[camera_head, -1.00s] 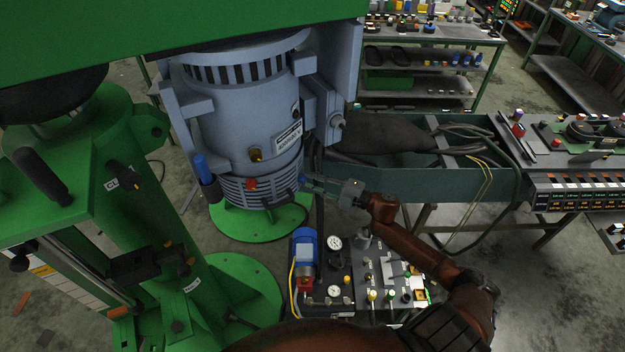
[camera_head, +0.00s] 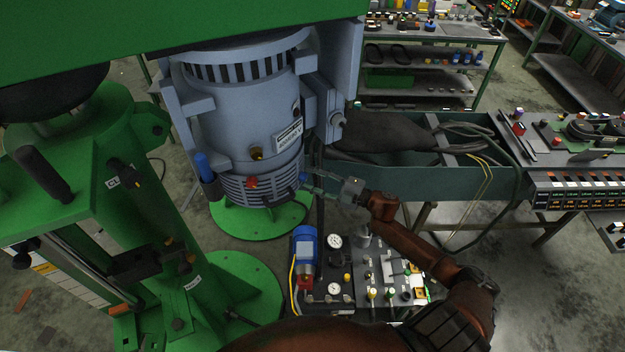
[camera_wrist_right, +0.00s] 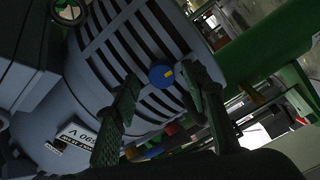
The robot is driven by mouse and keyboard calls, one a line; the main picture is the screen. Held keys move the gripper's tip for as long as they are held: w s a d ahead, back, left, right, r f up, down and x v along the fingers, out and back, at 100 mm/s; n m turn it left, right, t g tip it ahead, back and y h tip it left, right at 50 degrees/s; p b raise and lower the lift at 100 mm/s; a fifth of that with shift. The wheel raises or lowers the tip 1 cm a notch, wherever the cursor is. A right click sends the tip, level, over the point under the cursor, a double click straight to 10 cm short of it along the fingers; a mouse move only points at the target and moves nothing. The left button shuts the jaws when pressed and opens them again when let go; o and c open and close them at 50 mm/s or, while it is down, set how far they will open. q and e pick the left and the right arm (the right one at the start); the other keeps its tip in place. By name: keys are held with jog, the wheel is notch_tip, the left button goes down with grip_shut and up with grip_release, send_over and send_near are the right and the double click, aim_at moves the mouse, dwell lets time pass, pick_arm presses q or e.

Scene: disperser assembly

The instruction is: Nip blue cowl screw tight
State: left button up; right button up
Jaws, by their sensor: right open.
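The grey-blue motor (camera_head: 245,115) hangs under the green head of the machine, with a slotted cowl (camera_head: 240,187) at its lower end. In the right wrist view the blue cowl screw (camera_wrist_right: 161,75), round with a small orange-yellow mark, sits against the slotted cowl (camera_wrist_right: 115,45). My right gripper (camera_head: 309,185) is at the right side of the cowl. In the wrist view its open fingers (camera_wrist_right: 160,88) stand on either side of the screw, with a visible gap. In the head view the screw is too small to make out clearly. My left gripper is not in view.
Below stands a panel with gauges (camera_head: 334,241) and a blue pump motor (camera_head: 304,246). A green trough (camera_head: 400,178) with cables lies behind my right arm. Green column at left.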

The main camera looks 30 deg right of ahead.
jog(key=shift+s+d, duration=0.15)
jog(key=v, duration=1.1)
jog(key=shift+s, duration=0.3)
jog(key=shift+d, duration=0.15)
